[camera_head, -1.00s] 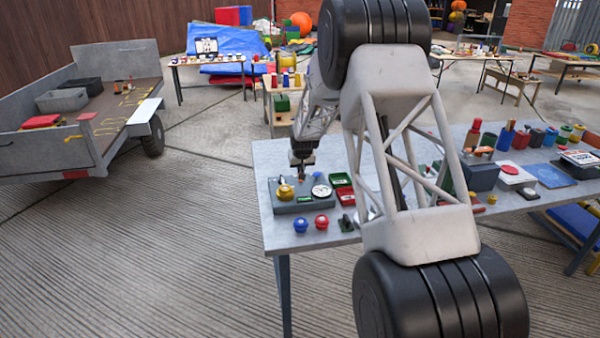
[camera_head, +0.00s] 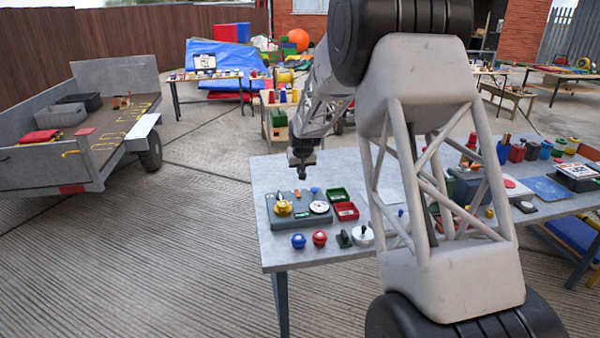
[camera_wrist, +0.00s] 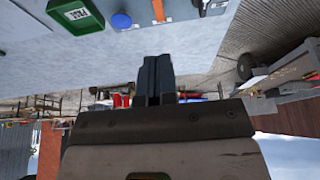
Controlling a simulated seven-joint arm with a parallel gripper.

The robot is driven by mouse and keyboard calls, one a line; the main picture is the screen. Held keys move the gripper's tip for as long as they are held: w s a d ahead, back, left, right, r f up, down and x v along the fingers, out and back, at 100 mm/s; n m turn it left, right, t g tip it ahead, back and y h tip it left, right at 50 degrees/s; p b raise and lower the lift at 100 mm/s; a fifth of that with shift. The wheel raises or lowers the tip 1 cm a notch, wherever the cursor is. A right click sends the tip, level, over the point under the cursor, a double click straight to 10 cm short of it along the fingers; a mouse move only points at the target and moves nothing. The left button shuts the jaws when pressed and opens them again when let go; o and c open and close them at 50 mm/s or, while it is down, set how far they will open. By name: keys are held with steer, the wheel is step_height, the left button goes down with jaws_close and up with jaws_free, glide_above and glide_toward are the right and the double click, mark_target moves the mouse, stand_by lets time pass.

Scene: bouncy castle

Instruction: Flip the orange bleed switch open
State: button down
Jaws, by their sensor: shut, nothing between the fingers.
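A grey panel box (camera_head: 305,222) sits on the left end of the workbench. It carries a yellow knob (camera_head: 283,208), a round white gauge (camera_head: 319,207) and a small blue knob (camera_head: 315,190). The orange switch (camera_head: 297,194) is a tiny upright shape near the panel's back edge; it also shows at the top of the wrist view (camera_wrist: 158,10), cut by the frame edge. Whether it is flipped is too small to tell. My gripper (camera_head: 302,175) is above the panel's back edge, apart from the switch. Its fingers (camera_wrist: 156,62) are shut and empty.
Green (camera_head: 339,195) and red (camera_head: 346,211) bins stand right of the panel. Blue (camera_head: 298,241) and red (camera_head: 319,239) knobs sit in front of it. Several tools and cups crowd the bench's right part. The bench's left edge is clear.

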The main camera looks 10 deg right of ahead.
mark_target(298, 191)
stand_by(0.4)
steer(key=shift+w+d+r+t, duration=0.15)
steer(key=shift+w+d+t, duration=0.1)
steer(key=shift+w+t, duration=0.25)
steer(key=shift+w, duration=0.15)
steer(key=shift+x, duration=6.95)
